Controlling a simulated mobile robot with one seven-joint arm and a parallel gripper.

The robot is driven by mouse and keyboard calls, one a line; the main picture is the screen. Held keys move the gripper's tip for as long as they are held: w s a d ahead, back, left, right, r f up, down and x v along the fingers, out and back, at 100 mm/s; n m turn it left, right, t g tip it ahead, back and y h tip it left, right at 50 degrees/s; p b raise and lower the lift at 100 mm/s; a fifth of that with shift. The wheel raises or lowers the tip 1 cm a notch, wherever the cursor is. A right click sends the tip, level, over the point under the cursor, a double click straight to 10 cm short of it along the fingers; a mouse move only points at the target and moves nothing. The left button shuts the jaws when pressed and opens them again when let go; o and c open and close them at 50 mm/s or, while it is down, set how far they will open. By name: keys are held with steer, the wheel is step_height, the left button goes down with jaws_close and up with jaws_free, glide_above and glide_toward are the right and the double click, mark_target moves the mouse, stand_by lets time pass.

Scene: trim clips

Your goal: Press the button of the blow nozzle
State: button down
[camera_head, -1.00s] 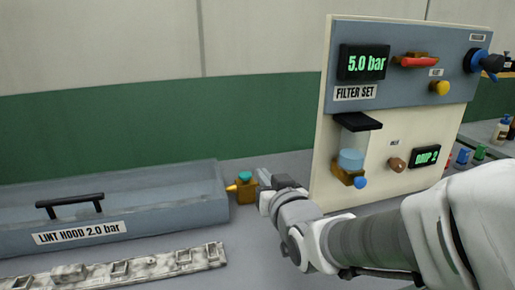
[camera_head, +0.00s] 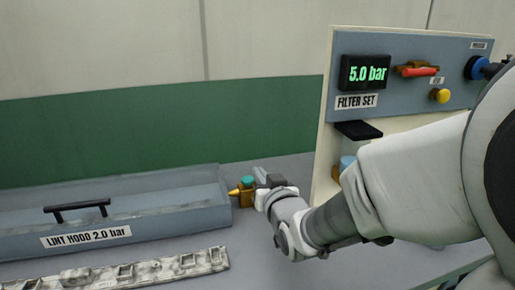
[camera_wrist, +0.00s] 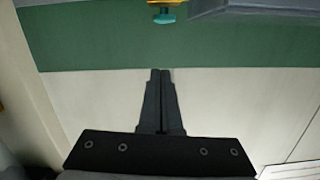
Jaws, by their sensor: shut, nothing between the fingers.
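The blow nozzle (camera_head: 242,196) is a small brass body with a pointed yellow tip to the left and a teal button (camera_head: 247,182) on top. It sits between the grey hood box and the filter panel. The nozzle also shows at the top edge of the wrist view (camera_wrist: 166,3), with its teal button (camera_wrist: 164,18). My gripper (camera_head: 260,177) is just right of the nozzle in the head view, partly hidden by my wrist. In the wrist view its dark fingers (camera_wrist: 160,72) are together and empty, with a visible gap between them and the button.
The grey box labelled "LINT HOOD 2.0 bar" (camera_head: 215,215) with a black handle stands left of the nozzle. A pale strip with fittings (camera_head: 130,272) lies in front. The filter panel (camera_head: 328,130), reading 5.0 bar, stands right, partly hidden by my arm.

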glide_above(247, 181)
steer(key=s+d, duration=0.1)
steer(key=d, duration=0.1)
steer(key=f, duration=0.2)
steer(key=f+b, duration=0.1)
steer(key=f, duration=0.2)
steer(key=shift+s+a, duration=0.25)
steer(key=shift+a, duration=0.15)
steer(key=shift+f+b, duration=0.1)
steer(key=shift+b, duration=0.2)
